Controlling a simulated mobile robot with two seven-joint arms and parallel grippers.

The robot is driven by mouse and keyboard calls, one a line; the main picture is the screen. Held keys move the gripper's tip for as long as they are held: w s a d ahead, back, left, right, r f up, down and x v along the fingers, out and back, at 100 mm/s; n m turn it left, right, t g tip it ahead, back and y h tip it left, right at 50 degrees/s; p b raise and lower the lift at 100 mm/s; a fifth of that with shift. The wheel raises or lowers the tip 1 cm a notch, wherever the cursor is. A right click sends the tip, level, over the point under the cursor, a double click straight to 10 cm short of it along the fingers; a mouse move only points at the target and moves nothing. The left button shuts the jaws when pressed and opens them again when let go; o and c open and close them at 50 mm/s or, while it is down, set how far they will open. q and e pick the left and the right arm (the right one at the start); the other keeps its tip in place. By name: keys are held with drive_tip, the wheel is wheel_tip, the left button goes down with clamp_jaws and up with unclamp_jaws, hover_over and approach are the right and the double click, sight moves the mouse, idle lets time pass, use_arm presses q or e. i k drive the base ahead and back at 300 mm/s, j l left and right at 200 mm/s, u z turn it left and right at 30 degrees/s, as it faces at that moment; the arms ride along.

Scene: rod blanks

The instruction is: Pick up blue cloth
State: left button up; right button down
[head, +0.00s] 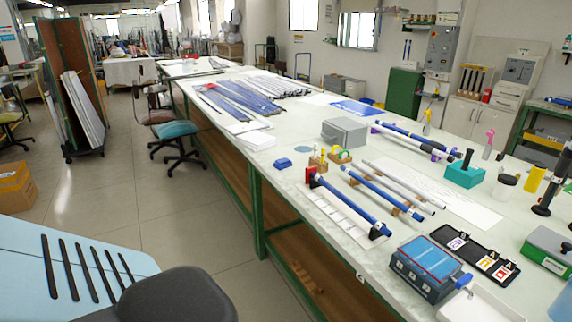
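A small folded blue piece that looks like the blue cloth (283,163) lies flat on the long pale workbench (225,165), near its left edge. It lies in front of the grey metal box and left of the small wooden blocks. Nothing covers it. A larger flat blue sheet (357,108) lies farther back on the bench; I cannot tell whether it is cloth. Neither of my grippers shows in the head view.
A grey box (345,132), blue rods on holders (382,193), a blue-topped device (428,266) and a teal block (464,173) stand on the bench. A teal-seated chair (175,130) stands left of it. Open floor (150,205) lies along its left side.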

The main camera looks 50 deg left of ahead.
sight(284, 163)
drive_tip(key=j+u, duration=0.15)
drive_tip(key=u, duration=1.35)
drive_tip(key=i+u, duration=0.3)
drive_tip(key=i, duration=1.5)
